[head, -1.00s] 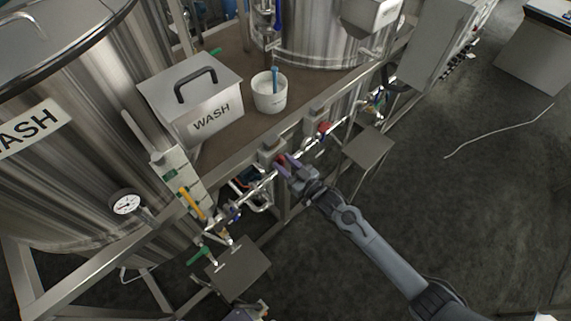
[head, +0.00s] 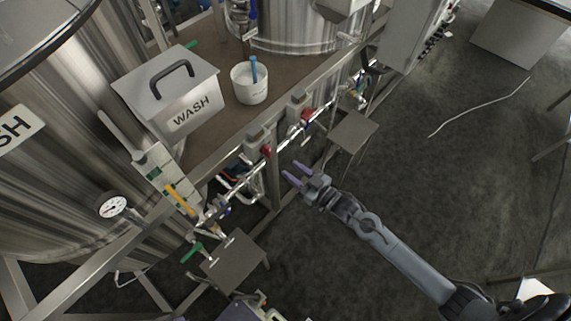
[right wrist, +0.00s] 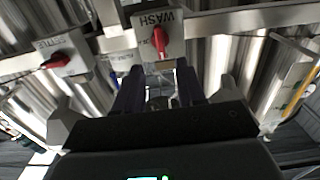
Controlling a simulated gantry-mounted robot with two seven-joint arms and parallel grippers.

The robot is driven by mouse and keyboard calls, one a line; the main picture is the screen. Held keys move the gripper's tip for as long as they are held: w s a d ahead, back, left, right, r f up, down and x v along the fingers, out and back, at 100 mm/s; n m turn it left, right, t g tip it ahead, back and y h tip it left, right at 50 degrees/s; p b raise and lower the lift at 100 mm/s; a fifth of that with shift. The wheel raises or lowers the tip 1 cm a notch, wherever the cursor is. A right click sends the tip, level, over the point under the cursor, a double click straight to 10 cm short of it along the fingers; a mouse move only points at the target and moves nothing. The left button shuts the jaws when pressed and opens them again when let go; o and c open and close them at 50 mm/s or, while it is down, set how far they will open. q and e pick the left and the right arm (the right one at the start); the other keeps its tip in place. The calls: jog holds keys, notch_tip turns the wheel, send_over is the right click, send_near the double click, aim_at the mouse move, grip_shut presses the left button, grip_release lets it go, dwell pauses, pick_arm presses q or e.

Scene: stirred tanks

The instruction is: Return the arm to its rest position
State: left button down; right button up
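My right arm reaches in from the lower right in the head view. Its gripper (head: 291,174) has two purple fingers that stand apart with nothing between them. It hangs over the dark floor, just right of the pipe rail and clear of the red valve handle (head: 266,151). In the right wrist view the gripper (right wrist: 160,82) also shows its fingers spread. Beyond them is a grey box marked WASH with a red handle (right wrist: 158,38). My left gripper cannot be made out.
A second red handle (head: 306,116) sits farther along the rail. A WASH box (head: 165,90) and a white beaker (head: 249,88) stand on the brown deck. Small metal steps (head: 352,132) jut out near the rail. The floor (head: 430,190) to the right is mostly open.

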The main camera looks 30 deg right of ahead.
jog(key=shift+s+d, duration=0.15)
jog(key=shift+s, duration=0.35)
